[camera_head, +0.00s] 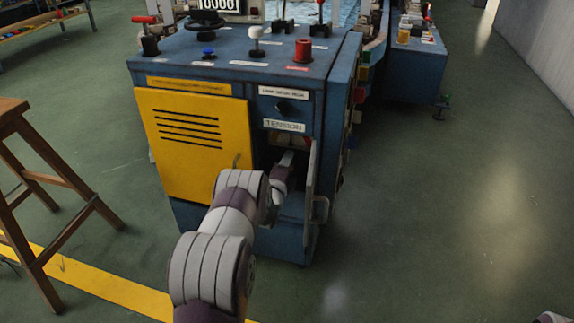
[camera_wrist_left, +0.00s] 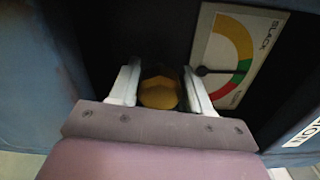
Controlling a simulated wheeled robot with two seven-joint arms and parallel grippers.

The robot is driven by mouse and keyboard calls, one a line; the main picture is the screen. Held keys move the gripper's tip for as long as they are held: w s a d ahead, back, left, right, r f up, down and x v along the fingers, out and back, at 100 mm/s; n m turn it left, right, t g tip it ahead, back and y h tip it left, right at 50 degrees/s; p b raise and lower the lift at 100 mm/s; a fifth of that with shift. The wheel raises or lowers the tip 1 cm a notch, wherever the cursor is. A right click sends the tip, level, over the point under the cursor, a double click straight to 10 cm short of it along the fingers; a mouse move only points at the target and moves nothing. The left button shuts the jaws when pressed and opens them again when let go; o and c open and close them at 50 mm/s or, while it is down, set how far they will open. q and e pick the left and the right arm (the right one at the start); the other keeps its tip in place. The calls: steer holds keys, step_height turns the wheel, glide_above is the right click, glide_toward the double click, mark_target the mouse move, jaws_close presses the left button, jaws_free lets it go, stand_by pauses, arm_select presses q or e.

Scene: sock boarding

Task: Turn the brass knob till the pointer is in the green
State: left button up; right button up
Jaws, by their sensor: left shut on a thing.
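The brass knob (camera_wrist_left: 158,93) sits between the two pale fingers of my left gripper (camera_wrist_left: 160,70) in the left wrist view. The gripper is shut on it. The dial (camera_wrist_left: 222,55) beside it has yellow, green and red bands. Its dark pointer (camera_wrist_left: 220,72) points right, its tip near where green meets red; I cannot tell exactly which band it is in. In the head view my left gripper (camera_head: 284,168) reaches into the open recess under the TENSION label (camera_head: 284,125); the knob is hidden there.
The blue machine (camera_head: 225,65) has a yellow vented panel (camera_head: 190,140) left of the recess and an open door (camera_head: 311,185) on its right. Knobs and levers stand on top. A wooden stool (camera_head: 40,185) is at the left. The floor at right is clear.

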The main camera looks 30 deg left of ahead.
stand_by(0.5)
arm_select(q)
steer(key=o, duration=1)
steer(key=shift+o, duration=0.2)
steer(key=shift+s+r+p, duration=0.1)
steer(key=shift+s+p, duration=0.25)
steer(key=shift+s, duration=0.05)
steer(key=p+v, duration=0.5)
steer(key=v, duration=0.7)
